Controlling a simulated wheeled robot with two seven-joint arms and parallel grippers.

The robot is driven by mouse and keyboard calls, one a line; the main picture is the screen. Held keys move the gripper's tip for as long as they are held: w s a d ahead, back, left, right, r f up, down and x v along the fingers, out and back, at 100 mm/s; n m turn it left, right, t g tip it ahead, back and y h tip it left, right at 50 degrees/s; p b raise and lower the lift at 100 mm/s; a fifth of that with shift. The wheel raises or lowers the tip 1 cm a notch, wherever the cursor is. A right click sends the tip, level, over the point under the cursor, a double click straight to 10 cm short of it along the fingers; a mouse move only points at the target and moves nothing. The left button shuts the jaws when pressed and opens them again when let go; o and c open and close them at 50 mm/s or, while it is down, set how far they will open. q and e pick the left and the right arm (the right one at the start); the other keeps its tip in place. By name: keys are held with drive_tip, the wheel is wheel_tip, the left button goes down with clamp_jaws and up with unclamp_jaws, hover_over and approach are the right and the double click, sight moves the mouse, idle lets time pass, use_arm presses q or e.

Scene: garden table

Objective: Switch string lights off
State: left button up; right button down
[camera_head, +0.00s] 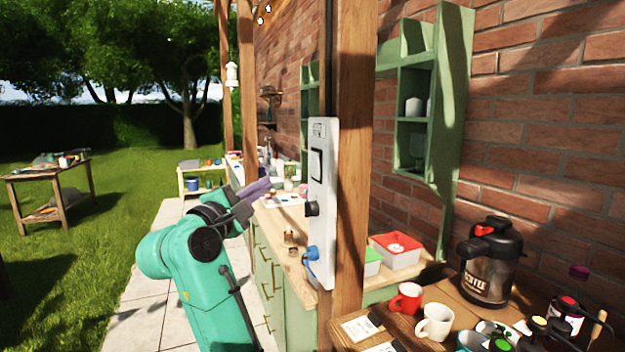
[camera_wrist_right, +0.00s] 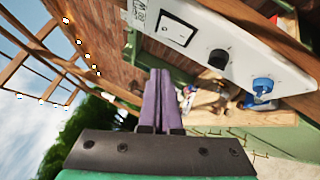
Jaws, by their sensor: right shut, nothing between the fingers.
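A white switch panel (camera_head: 323,200) is fixed to a wooden post. It carries a white rocker switch (camera_head: 316,165) in a dark frame, a black knob below it and a blue plug at the bottom. In the right wrist view the rocker switch (camera_wrist_right: 176,29), black knob (camera_wrist_right: 218,58) and blue plug (camera_wrist_right: 262,86) show clearly. String lights (camera_wrist_right: 87,56) hang at upper left there, and their bulbs look lit. My right gripper (camera_head: 262,186) has its purple fingers shut and empty, left of the panel and apart from it. My left gripper is out of view.
A wooden counter with green drawers (camera_head: 272,275) runs behind the post. A coffee pot (camera_head: 490,262), red mug (camera_head: 406,299) and white mug (camera_head: 435,321) stand at lower right. A green shelf (camera_head: 412,110) hangs on the brick wall. The space left of the panel is open.

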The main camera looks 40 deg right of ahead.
drive_tip(key=s+d+r+m+y, duration=0.1)
drive_tip(key=r+m+y, duration=0.1)
drive_tip(key=m, duration=0.1)
drive_tip(key=p, duration=0.6)
approach(312, 158)
drive_tip(key=w, duration=0.4)
drive_tip(key=shift+n+t+h, duration=0.3)
drive_tip(key=d, duration=0.2)
drive_tip(key=s+d+p, duration=0.1)
drive_tip(key=d, duration=0.1)
drive_tip(key=shift+d+p, duration=0.3)
drive_tip(key=shift+d, duration=0.1)
drive_tip(key=shift+s+d+f, duration=0.1)
drive_tip(key=shift+s+d, duration=0.1)
drive_tip(key=shift+d, duration=0.15)
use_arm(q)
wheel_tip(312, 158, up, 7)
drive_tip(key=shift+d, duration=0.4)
